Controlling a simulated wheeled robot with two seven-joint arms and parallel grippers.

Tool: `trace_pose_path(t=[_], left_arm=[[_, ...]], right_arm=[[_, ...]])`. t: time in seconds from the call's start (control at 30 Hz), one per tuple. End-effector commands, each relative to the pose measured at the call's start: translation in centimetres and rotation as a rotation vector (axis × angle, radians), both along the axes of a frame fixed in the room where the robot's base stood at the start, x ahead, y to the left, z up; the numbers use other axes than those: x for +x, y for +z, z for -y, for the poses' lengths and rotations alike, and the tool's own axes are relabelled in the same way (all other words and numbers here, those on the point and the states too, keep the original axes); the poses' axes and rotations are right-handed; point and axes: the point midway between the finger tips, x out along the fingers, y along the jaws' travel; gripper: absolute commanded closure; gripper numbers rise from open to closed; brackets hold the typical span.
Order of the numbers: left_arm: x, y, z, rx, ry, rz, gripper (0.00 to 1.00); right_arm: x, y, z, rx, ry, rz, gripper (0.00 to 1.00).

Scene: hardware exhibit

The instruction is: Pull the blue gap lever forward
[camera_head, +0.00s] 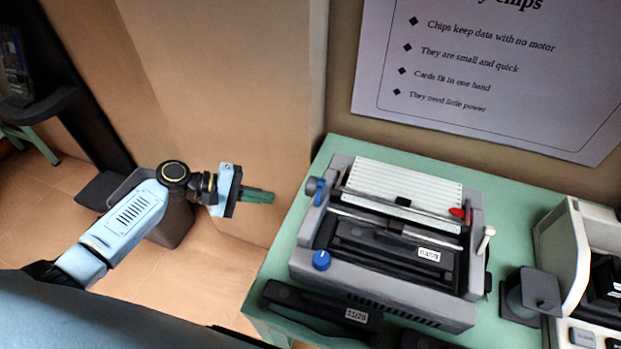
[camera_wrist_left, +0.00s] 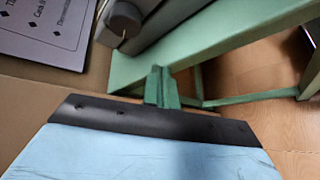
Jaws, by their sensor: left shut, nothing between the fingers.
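A grey dot-matrix style printer (camera_head: 385,285) stands on a green table. At its left side, near the back, is a small blue lever (camera_head: 314,187). A round blue knob (camera_head: 321,260) sits at its front left corner. My left gripper (camera_head: 272,196) has green fingers, closed together and empty. It is left of the printer, apart from the blue lever. In the left wrist view the closed fingers (camera_wrist_left: 161,88) point toward the table edge. A round grey knob (camera_wrist_left: 123,20) on a grey body shows there; the blue lever does not. My right gripper is not in view.
The green table (camera_head: 507,190) has black cartridges (camera_head: 320,305) along its front. A red lever (camera_head: 457,213) and a white lever (camera_head: 486,239) are at the printer's right. A beige machine (camera_head: 563,250) stands farther right. A brown wall is behind my left gripper.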

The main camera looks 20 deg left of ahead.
Motion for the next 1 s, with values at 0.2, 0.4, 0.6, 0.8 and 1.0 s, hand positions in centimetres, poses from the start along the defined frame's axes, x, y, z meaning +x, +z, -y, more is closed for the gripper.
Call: trace_pose_path(t=[0.2, 0.4, 0.6, 0.8, 1.0], left_arm=[[-0.1, 8.6, 1.4, -0.205, -0.12, 0.025, 1.0], [-0.4, 10.4, 1.7, -0.248, -0.149, 0.026, 1.0], [-0.4, 10.3, 1.7, -0.247, -0.148, 0.026, 1.0], [-0.1, 10.1, 2.9, -0.249, -0.149, 0.027, 1.0], [0.8, 9.6, 6.2, -0.249, -0.149, 0.027, 1.0]], right_arm=[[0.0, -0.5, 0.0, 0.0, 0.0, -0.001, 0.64], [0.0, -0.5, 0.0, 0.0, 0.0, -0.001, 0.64], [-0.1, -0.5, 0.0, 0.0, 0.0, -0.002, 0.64], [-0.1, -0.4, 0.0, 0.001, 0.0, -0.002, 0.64], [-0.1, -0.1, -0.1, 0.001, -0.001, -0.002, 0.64]])
